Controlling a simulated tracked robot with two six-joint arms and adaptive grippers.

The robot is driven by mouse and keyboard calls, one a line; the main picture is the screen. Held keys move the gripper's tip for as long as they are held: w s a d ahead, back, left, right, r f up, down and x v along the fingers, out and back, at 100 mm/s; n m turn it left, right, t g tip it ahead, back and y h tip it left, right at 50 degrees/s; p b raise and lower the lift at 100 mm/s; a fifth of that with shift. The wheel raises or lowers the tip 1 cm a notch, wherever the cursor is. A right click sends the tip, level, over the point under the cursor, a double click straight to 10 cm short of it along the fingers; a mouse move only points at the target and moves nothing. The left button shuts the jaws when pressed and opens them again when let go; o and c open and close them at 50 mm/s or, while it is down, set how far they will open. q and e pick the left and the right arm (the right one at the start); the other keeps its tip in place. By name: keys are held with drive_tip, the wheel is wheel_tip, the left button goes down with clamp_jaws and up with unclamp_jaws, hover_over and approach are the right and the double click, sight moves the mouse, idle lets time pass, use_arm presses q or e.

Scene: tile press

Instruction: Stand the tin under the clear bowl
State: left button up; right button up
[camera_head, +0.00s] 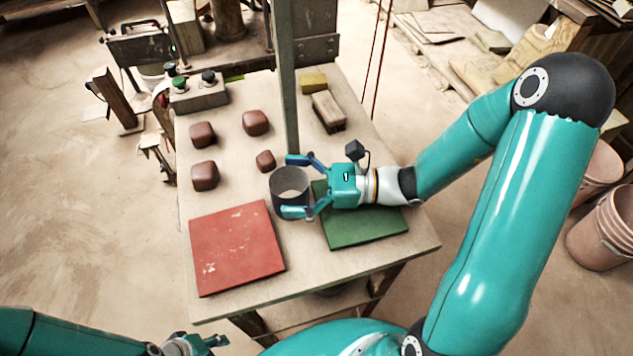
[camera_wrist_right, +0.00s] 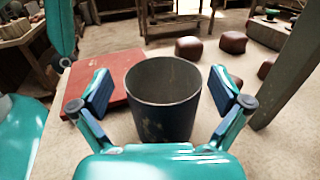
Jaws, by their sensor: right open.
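In the right wrist view the tin (camera_wrist_right: 164,104) sits between the spread blue finger pads, with gaps visible on both sides. My left gripper (camera_head: 207,343) is only partly in view at the bottom edge, and its jaws are unclear. I cannot make out a clear bowl in either view.
A red mat (camera_head: 237,248) lies left of the tin and a green mat (camera_head: 365,228) lies under my right gripper. Several brown blocks (camera_head: 256,123) stand behind. A post (camera_head: 286,80) rises close behind the tin. A button box (camera_head: 198,95) and a brush (camera_head: 328,111) lie farther back.

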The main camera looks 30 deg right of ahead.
drive_tip(key=c, duration=1.4)
drive_tip(key=shift+o, duration=0.2)
drive_tip(key=shift+r, duration=0.1)
